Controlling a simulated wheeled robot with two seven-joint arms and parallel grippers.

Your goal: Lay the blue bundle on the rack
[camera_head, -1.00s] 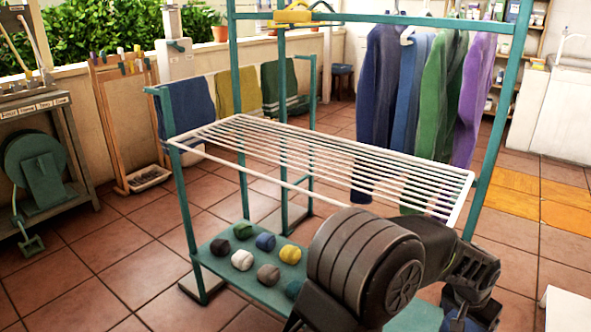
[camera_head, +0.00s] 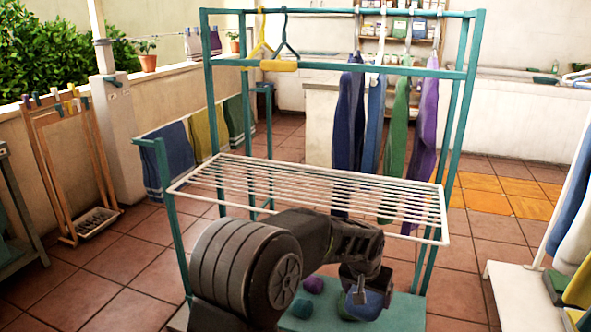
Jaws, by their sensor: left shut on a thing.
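The white wire rack (camera_head: 205,163) is a flat grid of bars held level in a teal frame, and its top looks empty. My left gripper (camera_head: 361,296) is low at the front right of the rack, over the teal lower shelf (camera_head: 405,312). It points down and is shut on the blue bundle (camera_head: 372,305), a small rounded roll partly hidden by the fingers. I cannot tell whether the bundle touches the shelf. My right gripper is not in view.
A purple bundle (camera_head: 313,284) and green bundles (camera_head: 302,308) lie on the shelf near my left gripper. Blue, green and purple garments (camera_head: 425,120) hang behind the rack. Towels (camera_head: 170,160) hang at its left. A white stand (camera_head: 500,285) with folded cloths is at right.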

